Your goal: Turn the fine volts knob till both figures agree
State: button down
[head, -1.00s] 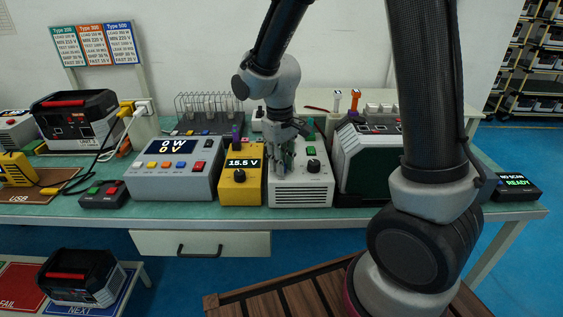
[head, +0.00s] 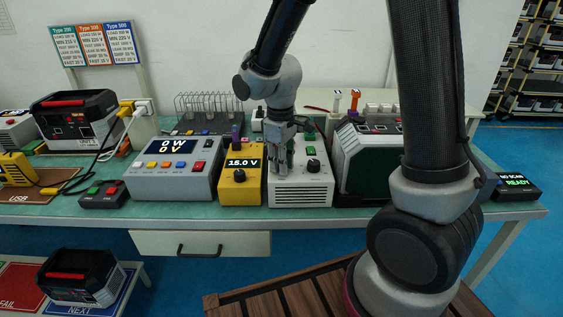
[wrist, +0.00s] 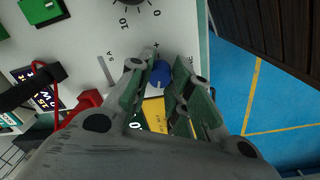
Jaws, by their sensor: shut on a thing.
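The white supply box (head: 302,190) stands on the bench. My gripper (head: 281,172) reaches down over its left part. In the wrist view, my gripper's fingertips (wrist: 163,78) are shut on a small blue knob (wrist: 160,72), beside plus and minus marks on the white panel. In the head view the gripper hides this knob. The yellow meter (head: 240,190), just left of the box, reads 15.0 V. A small dark display (wrist: 45,98) shows at the wrist view's left; I cannot read it clearly.
A larger black knob (head: 313,165) sits right of my gripper on the white box. A red clip (wrist: 88,101) with a red lead is close to the fingers. The grey load unit (head: 172,182), reading 0 W and 0 V, stands left. A dark green-sided unit (head: 366,165) stands right.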

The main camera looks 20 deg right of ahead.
aim_at(287, 177)
jog(key=c, duration=1.3)
grip_release()
jog(key=shift+o, duration=0.2)
notch_tip(287, 177, up, 12)
jog(key=shift+s+a, duration=0.15)
jog(key=s+d+r+m+t, duration=0.2)
jog(key=s+d+r+m, duration=0.1)
jog(key=s+d, duration=0.4)
jog(key=s+d+r+m+t, duration=0.2)
jog(key=s+d+m, duration=0.3)
jog(key=s+d, duration=0.3)
jog(key=s+r, duration=0.1)
jog(key=s, duration=0.2)
jog(key=shift+s+d+r+m, duration=0.15)
jog(key=shift+s+r+m, duration=0.15)
jog(key=shift+s+r, duration=0.1)
